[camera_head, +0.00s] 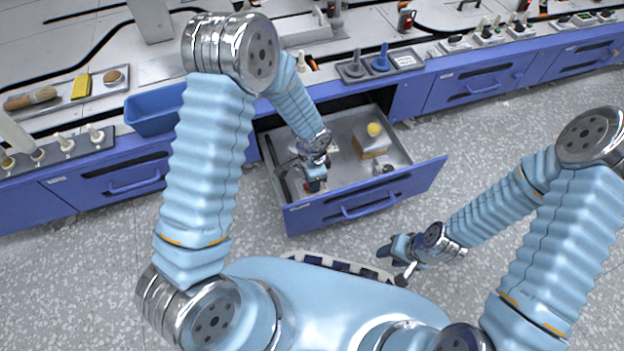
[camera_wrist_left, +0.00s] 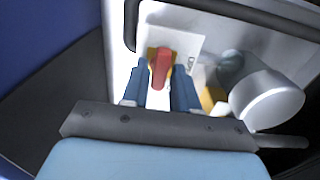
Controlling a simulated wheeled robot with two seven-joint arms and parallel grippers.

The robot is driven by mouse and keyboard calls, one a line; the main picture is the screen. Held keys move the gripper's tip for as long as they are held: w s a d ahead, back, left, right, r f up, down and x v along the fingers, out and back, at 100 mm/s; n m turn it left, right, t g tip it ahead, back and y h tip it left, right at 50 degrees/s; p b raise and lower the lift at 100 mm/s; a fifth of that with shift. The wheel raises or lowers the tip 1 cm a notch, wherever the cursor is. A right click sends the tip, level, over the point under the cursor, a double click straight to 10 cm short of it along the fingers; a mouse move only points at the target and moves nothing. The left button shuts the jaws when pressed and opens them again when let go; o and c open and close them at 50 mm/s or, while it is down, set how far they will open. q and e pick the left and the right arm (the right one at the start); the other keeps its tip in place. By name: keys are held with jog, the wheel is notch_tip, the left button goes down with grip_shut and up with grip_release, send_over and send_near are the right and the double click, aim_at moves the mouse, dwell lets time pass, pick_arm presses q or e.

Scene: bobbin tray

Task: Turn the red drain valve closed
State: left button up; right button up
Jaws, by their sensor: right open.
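The red drain valve (camera_wrist_left: 160,66) shows in the left wrist view as a red handle on a yellow base, in front of a white label plate. It points roughly along the gap between the fingers of my left gripper (camera_wrist_left: 162,84). These fingers are apart, one on each side of the handle's near end; I cannot tell whether they touch it. In the head view my left gripper (camera_head: 314,182) reaches down into the open drawer (camera_head: 345,198) and mostly hides the valve. My right gripper (camera_head: 392,263) is open and empty, in front of the drawer.
The drawer also holds a tan box (camera_head: 370,147) with a yellow ball (camera_head: 374,129) on it. In the left wrist view a light cylinder (camera_wrist_left: 266,97) stands right of the valve. A blue bin (camera_head: 152,112) sits on the bench edge. The floor at right is clear.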

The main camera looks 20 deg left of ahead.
pick_arm(q)
jog(key=shift+o, duration=1)
notch_tip(320, 180, up, 14)
jog(key=p, duration=0.3)
jog(key=shift+f, duration=0.1)
